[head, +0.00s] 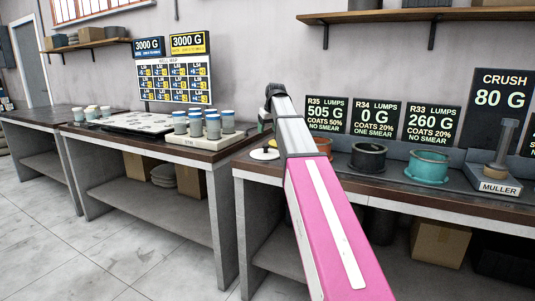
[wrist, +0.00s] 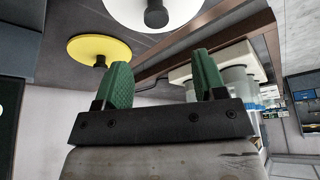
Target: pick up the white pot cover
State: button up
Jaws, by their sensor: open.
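The white pot cover (head: 262,154), a round disc with a dark knob, lies on the right-hand bench near its left end. In the wrist view the white cover (wrist: 124,12) is cut off by the top edge, with its black knob showing. My gripper (wrist: 163,65) has two green fingers spread apart with nothing between them. The white cover lies beyond the fingertips, apart from them. In the head view my arm reaches over the bench, and the gripper is mostly hidden behind it. A yellow cover (wrist: 99,50) with a black knob lies beside the white one.
On the right-hand bench stand an orange pot (head: 323,146), partly behind my arm, a black pot (head: 369,160), a teal pot (head: 428,168) and a muller (head: 492,183). Signs stand behind them. A rack of several cups (head: 195,149) is on the bench to the left.

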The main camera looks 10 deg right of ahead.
aim_at(266, 145)
jog(key=x, duration=0.5)
jog(key=shift+f, duration=0.1)
jog(key=shift+s+d+x, duration=0.15)
jog(key=shift+x, duration=1.1)
jog(key=shift+s+d+x, duration=0.1)
jog(key=shift+d+x, duration=0.05)
jog(key=shift+x, duration=1.15)
jog(key=shift+f, duration=0.1)
jog(key=c, duration=1)
